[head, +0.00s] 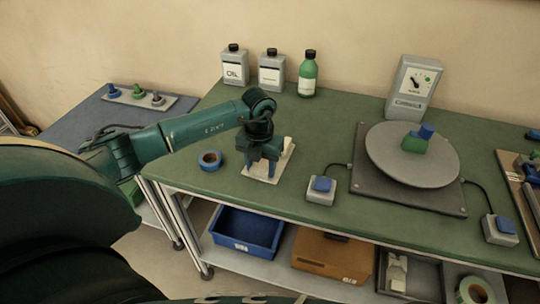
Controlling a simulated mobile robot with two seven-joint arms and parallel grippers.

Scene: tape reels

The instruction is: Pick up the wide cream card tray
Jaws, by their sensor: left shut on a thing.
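The wide cream card tray (285,166) lies on the green bench top, left of the middle of the head view. My left gripper (262,172) reaches down over it from the left and is shut on it. The gripper hides much of the tray's left and middle part. I cannot tell whether the tray is lifted off the bench. My right gripper does not show.
A blue tape roll (210,160) lies just left of the tray. A grey switch box (321,191) and a turntable (412,155) stand to the right. Bottles (308,75) line the wall. Bins (247,232) sit on the lower shelf.

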